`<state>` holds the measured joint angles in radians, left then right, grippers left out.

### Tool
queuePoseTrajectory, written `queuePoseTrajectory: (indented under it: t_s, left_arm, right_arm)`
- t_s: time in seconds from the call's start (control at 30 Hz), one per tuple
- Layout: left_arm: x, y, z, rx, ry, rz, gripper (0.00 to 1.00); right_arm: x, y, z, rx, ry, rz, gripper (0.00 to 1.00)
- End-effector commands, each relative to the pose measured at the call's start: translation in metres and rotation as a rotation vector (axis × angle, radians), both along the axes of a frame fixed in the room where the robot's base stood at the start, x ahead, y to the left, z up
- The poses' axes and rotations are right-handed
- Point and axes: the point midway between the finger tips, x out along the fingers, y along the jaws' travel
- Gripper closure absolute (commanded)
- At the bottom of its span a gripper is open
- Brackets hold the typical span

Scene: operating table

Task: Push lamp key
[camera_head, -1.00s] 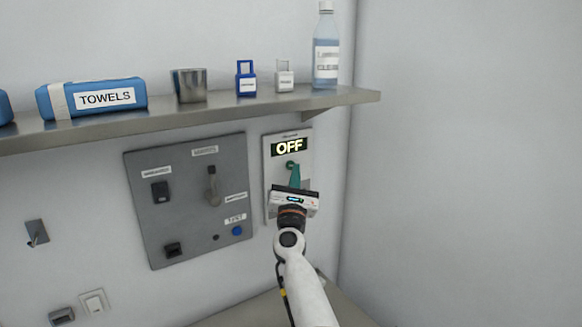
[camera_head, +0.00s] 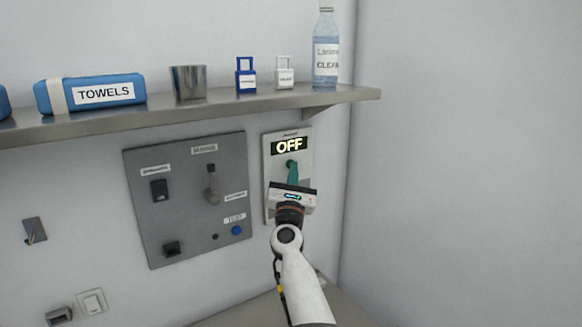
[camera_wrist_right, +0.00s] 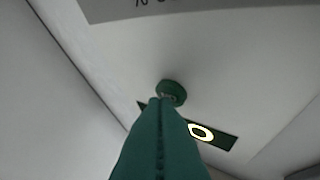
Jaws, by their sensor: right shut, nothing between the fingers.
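The lamp key is a round green button (camera_wrist_right: 171,91) on a pale wall plate (camera_head: 272,199), below a display (camera_head: 289,146) that reads OFF. In the head view the key is largely covered by my right gripper (camera_head: 292,164). That gripper's teal fingers are shut together with nothing between them. In the right wrist view the closed fingertips (camera_wrist_right: 163,99) overlap the lower edge of the key; I cannot tell whether they touch it. Part of the lit display (camera_wrist_right: 200,132) also shows there. My left gripper is not in view.
A metal shelf (camera_head: 220,113) runs above the plate, holding a bottle (camera_head: 326,58), two small padlock-shaped items, a metal cup (camera_head: 189,82) and a towel pack (camera_head: 90,94). A grey control panel (camera_head: 187,210) is on the wall left of the plate. The wall to the right is bare.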

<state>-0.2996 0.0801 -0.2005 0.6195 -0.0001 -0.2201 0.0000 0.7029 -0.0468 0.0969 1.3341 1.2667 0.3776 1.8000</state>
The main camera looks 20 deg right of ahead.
Motion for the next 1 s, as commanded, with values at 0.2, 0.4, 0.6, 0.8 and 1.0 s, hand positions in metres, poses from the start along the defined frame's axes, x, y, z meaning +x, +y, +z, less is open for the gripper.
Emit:
queuePoseTrajectory:
  t_s: [0.2, 0.4, 0.6, 0.8, 1.0]
  left_arm:
    - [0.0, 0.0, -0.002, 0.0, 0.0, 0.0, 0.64]
    - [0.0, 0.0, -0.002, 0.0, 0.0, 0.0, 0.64]
    - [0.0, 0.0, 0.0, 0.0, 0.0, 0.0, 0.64]
    - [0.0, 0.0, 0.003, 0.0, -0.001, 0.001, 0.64]
    - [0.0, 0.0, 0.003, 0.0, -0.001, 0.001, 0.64]
  right_arm:
    - [0.001, 0.0, 0.0, 0.0, 0.0, 0.0, 1.0]
    - [0.002, 0.0, 0.0, -0.001, 0.0, 0.0, 1.0]
    - [-0.002, 0.0, 0.001, 0.0, 0.0, 0.0, 1.0]
    - [-0.009, -0.002, 0.0, 0.0, 0.0, -0.001, 1.0]
    - [-0.009, -0.002, 0.0, 0.0, 0.0, -0.001, 1.0]
